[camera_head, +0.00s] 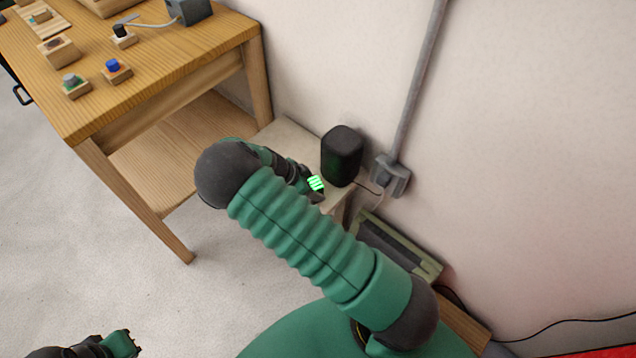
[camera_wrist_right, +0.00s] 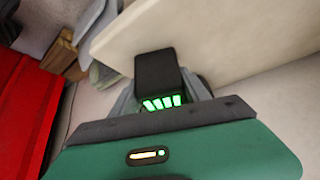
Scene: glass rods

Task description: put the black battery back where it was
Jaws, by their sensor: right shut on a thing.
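The black battery (camera_wrist_right: 155,68) shows in the right wrist view as a dark block between the grey fingers of my right gripper (camera_wrist_right: 160,90). The gripper is shut on it. Lit green bars show at the end of the battery nearest the palm. In the head view my right gripper (camera_head: 312,190) is largely hidden behind my arm, beside a small pale stand (camera_head: 286,136) by the wall; the green bars show there too. Part of my left gripper (camera_head: 120,345) shows at the bottom left edge, and its jaws are unclear.
A black rounded box (camera_head: 342,155) stands on the pale stand. A wooden table (camera_head: 160,65) with small blocks and knobs is at the upper left. A grey conduit (camera_head: 415,90) runs down the wall. A green-framed item (camera_head: 400,245) is low by the wall. A red surface (camera_wrist_right: 25,110) shows left in the wrist view.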

